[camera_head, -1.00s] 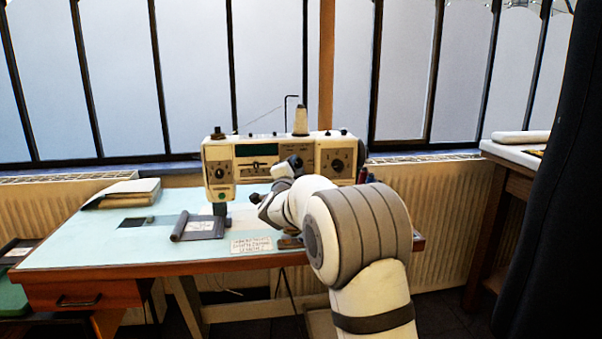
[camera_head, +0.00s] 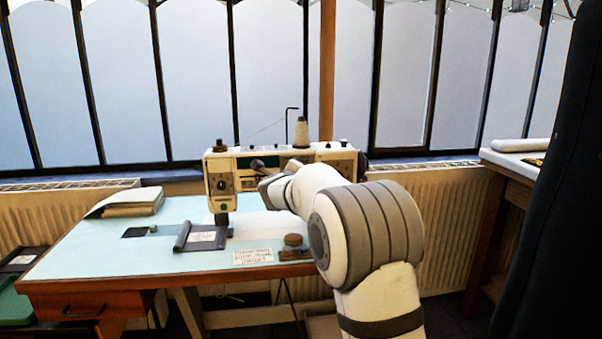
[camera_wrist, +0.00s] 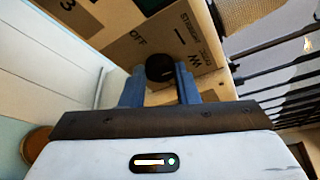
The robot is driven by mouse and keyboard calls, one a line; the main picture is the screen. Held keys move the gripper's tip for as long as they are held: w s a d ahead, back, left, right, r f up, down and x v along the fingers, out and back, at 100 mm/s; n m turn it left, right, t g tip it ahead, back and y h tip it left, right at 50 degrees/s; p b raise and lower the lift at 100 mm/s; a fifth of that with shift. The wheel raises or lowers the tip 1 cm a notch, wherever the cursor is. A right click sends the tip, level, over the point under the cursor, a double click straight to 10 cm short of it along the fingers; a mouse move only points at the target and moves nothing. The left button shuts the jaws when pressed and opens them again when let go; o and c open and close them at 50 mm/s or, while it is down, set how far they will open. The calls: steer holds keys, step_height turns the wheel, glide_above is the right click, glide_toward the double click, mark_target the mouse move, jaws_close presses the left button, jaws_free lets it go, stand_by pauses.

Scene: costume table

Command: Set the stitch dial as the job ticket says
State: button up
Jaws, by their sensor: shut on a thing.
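The cream sewing machine (camera_head: 222,204) stands at the back of the pale blue table. In the wrist view, the blue fingers of my gripper (camera_wrist: 160,88) are shut on a black round dial knob (camera_wrist: 160,68) on a tan panel (camera_wrist: 125,48). The panel reads "OFF" on the knob's left and "STRAIGHT" on its upper right, with a W-shaped mark near that. I cannot make out where the knob points. In the head view, my arm hides much of the machine's front. A white card with handwriting (camera_head: 253,257) lies at the table's front edge; its words are too small to read.
A grey folded piece with a white label (camera_head: 201,237) lies on the table before the machine. A brown round item (camera_head: 293,240) sits near the front edge. A thread cone (camera_head: 301,132) stands on top of the machine.

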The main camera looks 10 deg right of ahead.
steer(key=m+p, duration=0.1)
steer(key=m+y+p, duration=0.1)
steer(key=m, duration=0.1)
steer(key=shift+d+r+g+y, duration=0.2)
steer(key=shift+g+y, duration=0.1)
steer(key=shift+g, duration=0.1)
steer(key=shift+m, duration=0.4)
steer(key=o, duration=1)
steer(key=shift+v, duration=3.9)
